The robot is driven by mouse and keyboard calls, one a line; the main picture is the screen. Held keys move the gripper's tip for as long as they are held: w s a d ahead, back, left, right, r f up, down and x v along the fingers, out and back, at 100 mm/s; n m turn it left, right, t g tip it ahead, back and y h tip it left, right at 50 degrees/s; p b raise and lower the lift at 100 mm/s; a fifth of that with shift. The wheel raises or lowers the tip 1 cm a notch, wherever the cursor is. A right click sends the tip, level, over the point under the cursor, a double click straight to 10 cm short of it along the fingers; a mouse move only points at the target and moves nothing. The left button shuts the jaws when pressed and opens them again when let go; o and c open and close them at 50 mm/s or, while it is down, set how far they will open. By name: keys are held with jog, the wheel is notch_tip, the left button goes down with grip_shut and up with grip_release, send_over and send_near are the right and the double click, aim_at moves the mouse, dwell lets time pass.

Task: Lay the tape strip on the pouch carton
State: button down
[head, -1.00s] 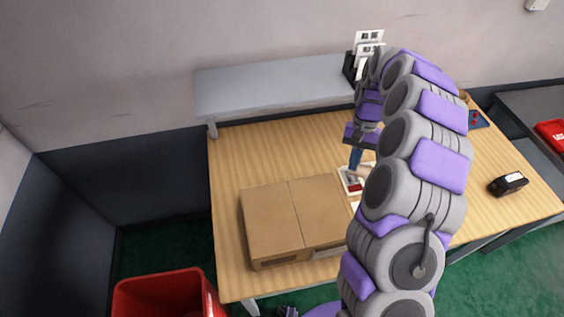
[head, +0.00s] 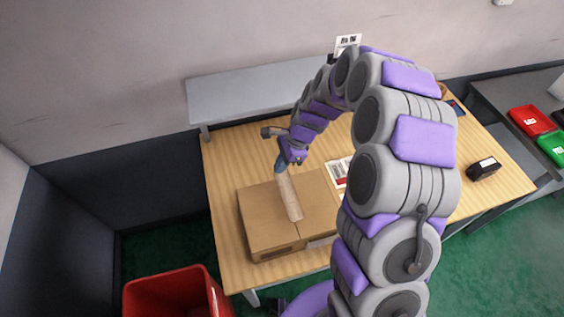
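The pouch carton (head: 258,222) is a closed brown cardboard box on the near left of the wooden table, with a seam across its top. A tan tape strip (head: 289,197) hangs from my gripper (head: 281,164) over the carton's top, running roughly along the seam. The strip's upper end is at the blue fingertips, which look closed on it. I cannot tell whether its lower end touches the carton.
A grey raised shelf (head: 255,92) runs along the table's back. A printed card (head: 340,172) lies right of the carton. A black device (head: 484,169) stands at the right. A red bin (head: 170,292) is on the floor at the front left.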

aim_at(283, 175)
jog(key=shift+f+b, duration=0.5)
jog(key=shift+f, duration=0.45)
jog(key=f+b, duration=0.2)
jog(key=f, duration=0.1)
jog(key=shift+d+f, duration=0.25)
jog(key=shift+d, duration=0.15)
jog(key=shift+f+b, duration=0.6)
jog(key=shift+a+f, duration=0.2)
jog(key=shift+a, duration=0.1)
jog(key=shift+d, duration=0.2)
jog(key=shift+a+p, duration=0.15)
jog(key=shift+p, duration=0.2)
jog(key=shift+s+r+p, duration=0.1)
jog(key=shift+p, duration=0.25)
jog(key=shift+f+p, duration=0.3)
jog(key=shift+f, duration=0.05)
jog(key=shift+f+p, duration=0.1)
jog(key=shift+p, duration=0.6)
dwell(0.8)
